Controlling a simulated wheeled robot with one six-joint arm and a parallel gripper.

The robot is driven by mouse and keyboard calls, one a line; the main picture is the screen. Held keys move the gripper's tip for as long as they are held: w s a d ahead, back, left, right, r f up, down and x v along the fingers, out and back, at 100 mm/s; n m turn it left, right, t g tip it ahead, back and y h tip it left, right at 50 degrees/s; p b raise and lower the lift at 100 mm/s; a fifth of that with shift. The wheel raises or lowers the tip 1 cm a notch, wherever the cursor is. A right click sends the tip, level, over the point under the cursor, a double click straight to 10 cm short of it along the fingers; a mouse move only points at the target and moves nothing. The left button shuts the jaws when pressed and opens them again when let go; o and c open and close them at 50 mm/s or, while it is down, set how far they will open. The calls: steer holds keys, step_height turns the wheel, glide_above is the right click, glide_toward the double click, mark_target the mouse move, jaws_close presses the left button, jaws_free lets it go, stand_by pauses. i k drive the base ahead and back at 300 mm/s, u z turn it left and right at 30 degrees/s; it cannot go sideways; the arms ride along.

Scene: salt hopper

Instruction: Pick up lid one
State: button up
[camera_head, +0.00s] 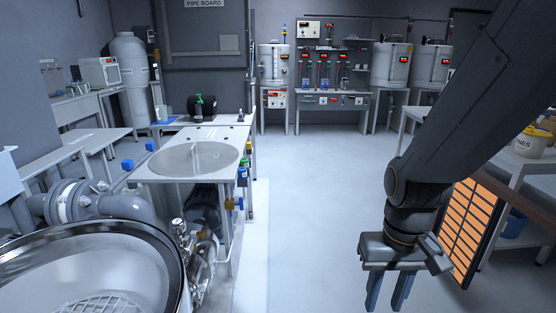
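A round, flat, greyish disc (194,158) lies on a white table (240,134) left of centre. It looks like a lid, but I see no label that marks it as lid one. A large round vessel (168,254) with a shiny metal rim fills the lower left, with a grid showing inside; part of it is cut off by the frame. My gripper (388,300) hangs at the lower right, pointing down, with its two fingers apart and nothing seen between them. It is well to the right of the disc and the vessel, over the floor.
Grey pipes (90,203) and valves stand beside the vessel. An orange slatted panel (465,232) and a bench with a white tub (531,142) are at the right, near my arm. Tanks (391,64) line the back. The floor (312,190) in the middle is clear.

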mark_target(196, 158)
steer(key=z, duration=0.35)
steer(key=i, duration=1.85)
steer(key=u, duration=0.3)
steer(key=i, duration=1.7)
steer(key=u, duration=1.25)
steer(key=i, duration=0.85)
steer(key=u, duration=0.55)
